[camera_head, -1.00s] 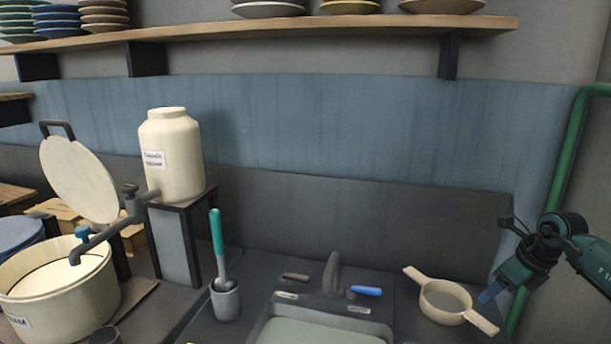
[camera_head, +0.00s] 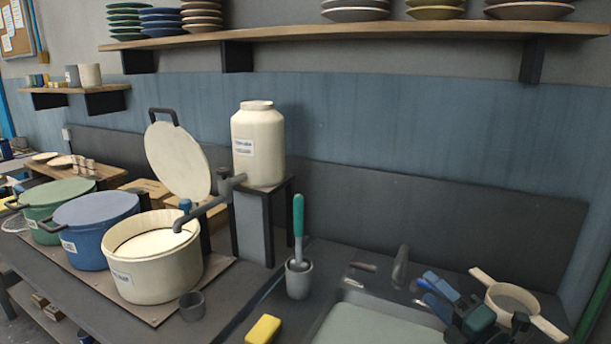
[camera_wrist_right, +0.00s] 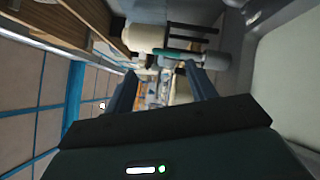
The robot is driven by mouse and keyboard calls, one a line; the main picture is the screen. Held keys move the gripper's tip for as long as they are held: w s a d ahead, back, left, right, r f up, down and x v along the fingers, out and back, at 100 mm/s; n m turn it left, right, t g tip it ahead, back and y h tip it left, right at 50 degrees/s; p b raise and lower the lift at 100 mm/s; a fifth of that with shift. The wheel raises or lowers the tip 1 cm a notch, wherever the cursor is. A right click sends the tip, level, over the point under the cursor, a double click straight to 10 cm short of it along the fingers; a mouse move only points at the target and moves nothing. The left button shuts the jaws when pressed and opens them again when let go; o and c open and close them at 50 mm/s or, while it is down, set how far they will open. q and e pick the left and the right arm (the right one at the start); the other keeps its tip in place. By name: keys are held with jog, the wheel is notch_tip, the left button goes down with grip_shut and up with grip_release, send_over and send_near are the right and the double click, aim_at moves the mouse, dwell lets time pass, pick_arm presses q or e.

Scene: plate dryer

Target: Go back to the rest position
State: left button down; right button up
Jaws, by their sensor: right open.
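My right gripper (camera_head: 434,294) is low at the right in the head view, over the right side of the sink. Its two blue fingers are apart with nothing between them. In the wrist view the open fingers (camera_wrist_right: 162,76) show with a clear gap, and blurred shelf and counter things lie far beyond. My left gripper is not in the head view. No object is held.
The sink (camera_head: 365,328) lies below my right arm, with a strainer (camera_head: 512,298) at its right. A cup with a teal-handled brush (camera_head: 299,280), a yellow sponge (camera_head: 263,330), a cream dispenser (camera_head: 258,150) and large pots (camera_head: 155,275) stand to the left. Plates line the shelf (camera_head: 300,42).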

jog(key=s+d+f+m+g+h, duration=0.2)
jog(key=s+f+m+g+h, duration=0.4)
jog(key=s+f+m+h, duration=1.05)
jog(key=s+a+f+m+g+y, duration=0.1)
jog(key=s+a+m+g+y, duration=0.3)
jog(key=s+y, duration=0.15)
jog(key=s+a+m+g+y, duration=0.3)
jog(key=s+m+g+y, duration=0.1)
jog(key=s, duration=0.3)
pick_arm(q)
jog(key=b, duration=0.2)
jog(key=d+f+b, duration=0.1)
jog(key=b, duration=0.2)
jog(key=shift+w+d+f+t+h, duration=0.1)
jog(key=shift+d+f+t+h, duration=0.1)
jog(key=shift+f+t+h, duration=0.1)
pick_arm(e)
jog(key=w+a+f+t+y, duration=0.1)
jog(key=w+a+f+t, duration=0.2)
jog(key=f, duration=0.3)
jog(key=w+a+f+n+t+y, duration=0.1)
jog(key=w+a+f+t, duration=0.2)
jog(key=f, duration=0.3)
jog(key=shift+w+a+f+t+y, duration=0.15)
jog(key=shift+w+a+t+y, duration=0.1)
jog(key=shift+t+y, duration=0.15)
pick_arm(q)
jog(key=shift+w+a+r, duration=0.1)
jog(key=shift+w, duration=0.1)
